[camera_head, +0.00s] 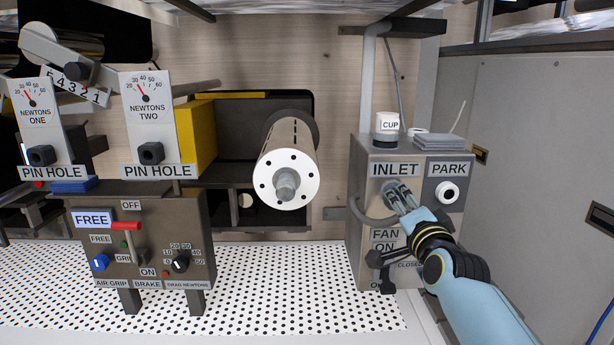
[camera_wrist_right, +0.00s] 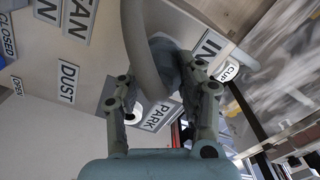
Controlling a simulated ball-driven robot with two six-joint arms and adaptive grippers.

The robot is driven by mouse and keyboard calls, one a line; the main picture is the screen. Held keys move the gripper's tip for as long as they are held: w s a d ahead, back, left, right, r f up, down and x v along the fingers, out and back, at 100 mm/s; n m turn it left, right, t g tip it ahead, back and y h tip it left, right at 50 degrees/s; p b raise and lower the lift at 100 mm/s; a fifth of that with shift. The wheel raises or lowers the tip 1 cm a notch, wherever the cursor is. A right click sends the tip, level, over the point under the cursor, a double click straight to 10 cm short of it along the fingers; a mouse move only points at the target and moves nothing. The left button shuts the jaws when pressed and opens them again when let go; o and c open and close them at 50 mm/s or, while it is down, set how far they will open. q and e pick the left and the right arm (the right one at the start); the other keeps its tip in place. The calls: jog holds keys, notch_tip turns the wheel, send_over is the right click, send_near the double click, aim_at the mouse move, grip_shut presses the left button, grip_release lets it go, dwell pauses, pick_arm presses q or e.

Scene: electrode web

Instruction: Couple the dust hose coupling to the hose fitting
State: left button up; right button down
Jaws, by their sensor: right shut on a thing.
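My right gripper (camera_head: 398,194) reaches in from the lower right to the grey-brown box front, just below the INLET label (camera_head: 395,170). In the right wrist view its fingers (camera_wrist_right: 165,85) are shut on the grey dust hose coupling (camera_wrist_right: 166,60). My left gripper is out of view.
Right of the gripper is the PARK plate (camera_head: 448,170) with a white round port (camera_head: 447,193). Below are the FAN label (camera_head: 385,234) and a dark handle (camera_head: 383,262). A cup (camera_head: 387,128) stands on the box.

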jog(key=shift+w+r, duration=0.1)
jog(key=shift+r, duration=0.2)
jog(key=shift+m+p, duration=0.35)
jog(key=shift+m, duration=2.65)
jog(key=shift+w+r+m+p, duration=0.1)
jog(key=shift+m+p, duration=0.2)
jog(key=shift+m, duration=0.5)
jog(key=m, duration=0.4)
jog(key=shift+m, duration=0.3)
jog(key=c, duration=0.8)
grip_release()
jog(key=shift+o, duration=0.2)
jog(key=shift+a+f, duration=0.1)
jog(key=shift+f, duration=0.15)
